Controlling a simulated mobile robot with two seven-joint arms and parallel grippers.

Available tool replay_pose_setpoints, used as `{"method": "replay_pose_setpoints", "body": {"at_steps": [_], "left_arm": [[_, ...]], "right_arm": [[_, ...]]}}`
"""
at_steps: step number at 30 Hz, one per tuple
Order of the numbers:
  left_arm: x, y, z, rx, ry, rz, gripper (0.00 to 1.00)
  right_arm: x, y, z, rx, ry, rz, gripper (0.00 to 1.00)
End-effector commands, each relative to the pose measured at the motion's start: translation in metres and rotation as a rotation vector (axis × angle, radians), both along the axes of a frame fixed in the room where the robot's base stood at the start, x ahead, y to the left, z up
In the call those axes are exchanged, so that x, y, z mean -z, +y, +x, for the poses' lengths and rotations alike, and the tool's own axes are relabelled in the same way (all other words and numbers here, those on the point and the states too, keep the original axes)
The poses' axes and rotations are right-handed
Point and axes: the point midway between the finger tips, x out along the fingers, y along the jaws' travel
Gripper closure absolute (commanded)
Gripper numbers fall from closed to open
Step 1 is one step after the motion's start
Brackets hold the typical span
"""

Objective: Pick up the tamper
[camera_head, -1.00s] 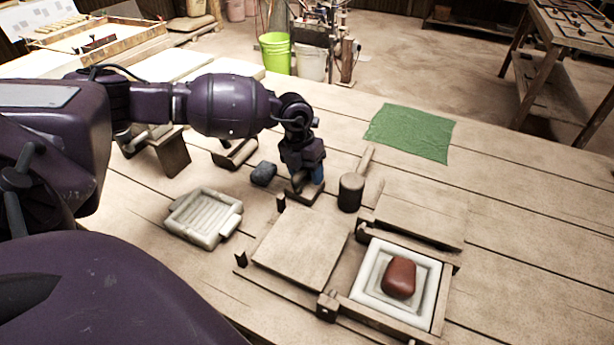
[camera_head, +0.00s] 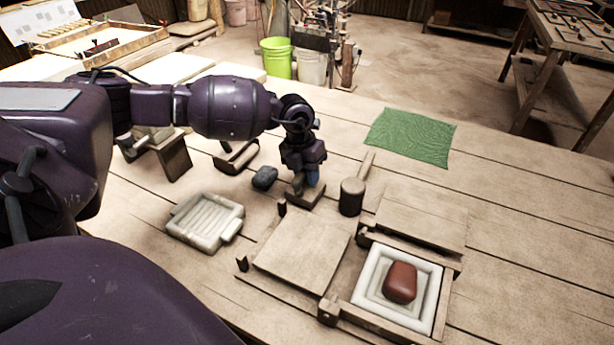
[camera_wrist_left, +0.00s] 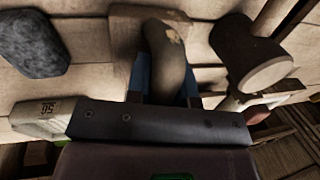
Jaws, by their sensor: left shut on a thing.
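The tamper has a flat wooden base (camera_head: 304,198) and an upright rounded handle. It stands on the table behind the wooden press frame. My left gripper (camera_head: 305,180) comes down over it from above, with its blue fingers shut on the handle. In the left wrist view the curved, worn handle (camera_wrist_left: 168,55) sits between the two blue fingers (camera_wrist_left: 165,82), and part of the base shows beyond it. The base appears to rest on the table. The lower handle is partly hidden by the fingers. My right gripper is not in view.
A mallet (camera_head: 352,196) stands close right of the tamper, and a dark stone (camera_head: 264,177) lies close left. In front are the wooden press (camera_head: 300,250), a white mould holding red clay (camera_head: 400,283), and a pale ribbed tray (camera_head: 205,220). A green cloth (camera_head: 410,137) lies behind right.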

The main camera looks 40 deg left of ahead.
Motion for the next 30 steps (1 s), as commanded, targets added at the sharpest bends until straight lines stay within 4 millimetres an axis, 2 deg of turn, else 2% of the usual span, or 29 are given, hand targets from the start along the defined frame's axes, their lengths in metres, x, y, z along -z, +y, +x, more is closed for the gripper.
{"method": "replay_pose_setpoints", "body": {"at_steps": [1,7,12,18,24,30], "left_arm": [[-0.013,0.0,0.002,0.0,-0.01,0.0,1.0],[-0.057,0.0,0.002,-0.001,-0.015,0.0,1.0],[-0.103,0.0,0.002,0.0,-0.018,-0.001,1.0],[-0.148,0.0,0.002,0.0,-0.015,0.0,1.0],[-0.179,0.0,0.001,0.0,-0.01,0.0,1.0],[-0.192,0.0,0.001,0.0,-0.006,-0.001,1.0]], "right_arm": [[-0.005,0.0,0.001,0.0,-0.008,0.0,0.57],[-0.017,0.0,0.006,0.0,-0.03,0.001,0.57],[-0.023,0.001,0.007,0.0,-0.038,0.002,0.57],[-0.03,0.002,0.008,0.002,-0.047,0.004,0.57],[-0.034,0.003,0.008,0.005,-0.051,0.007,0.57],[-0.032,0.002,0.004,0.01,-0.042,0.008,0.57]]}}
